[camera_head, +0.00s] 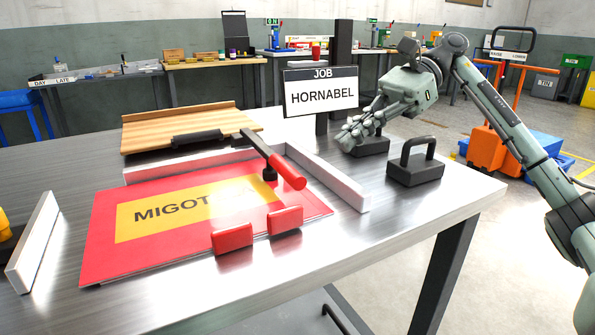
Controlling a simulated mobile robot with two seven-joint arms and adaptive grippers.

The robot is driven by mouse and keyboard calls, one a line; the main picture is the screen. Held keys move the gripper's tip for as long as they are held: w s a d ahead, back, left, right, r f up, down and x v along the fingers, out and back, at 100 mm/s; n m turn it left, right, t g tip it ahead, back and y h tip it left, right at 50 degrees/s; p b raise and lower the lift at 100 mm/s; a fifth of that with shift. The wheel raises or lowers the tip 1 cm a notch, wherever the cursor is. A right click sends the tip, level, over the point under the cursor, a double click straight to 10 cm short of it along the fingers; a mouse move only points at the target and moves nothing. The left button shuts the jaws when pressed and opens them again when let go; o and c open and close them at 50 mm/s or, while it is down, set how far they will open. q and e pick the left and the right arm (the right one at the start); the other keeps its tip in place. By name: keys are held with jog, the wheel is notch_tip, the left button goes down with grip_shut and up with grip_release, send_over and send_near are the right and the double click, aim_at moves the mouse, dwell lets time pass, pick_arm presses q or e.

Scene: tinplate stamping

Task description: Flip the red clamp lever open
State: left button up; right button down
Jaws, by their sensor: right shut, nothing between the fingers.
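The red clamp lever (287,172) is on a toggle clamp near the middle of the steel table. Its red grip points toward the front right, and its dark foot (269,174) stands over the right part of the red and yellow tin sheet (97,246), which reads MIGOT with the rest hidden or faded. My right gripper (347,141) is shut and empty, in front of the sign post and right of the lever, well apart from it. It partly covers a dark block behind it. My left gripper is not in view.
A dark weight with a handle (415,172) stands near the right table edge. White guide rails (330,180) border the sheet. Two red stops (232,238) sit at its front edge. A wooden board (190,125) and a HORNABEL job sign (321,94) stand behind.

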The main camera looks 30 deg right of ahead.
aim_at(307, 192)
jog(key=x, duration=0.9)
jog(key=shift+w+a+f, duration=0.1)
jog(key=shift+a, duration=0.05)
jog(key=shift+a+f, duration=0.2)
jog(key=shift+a, duration=0.15)
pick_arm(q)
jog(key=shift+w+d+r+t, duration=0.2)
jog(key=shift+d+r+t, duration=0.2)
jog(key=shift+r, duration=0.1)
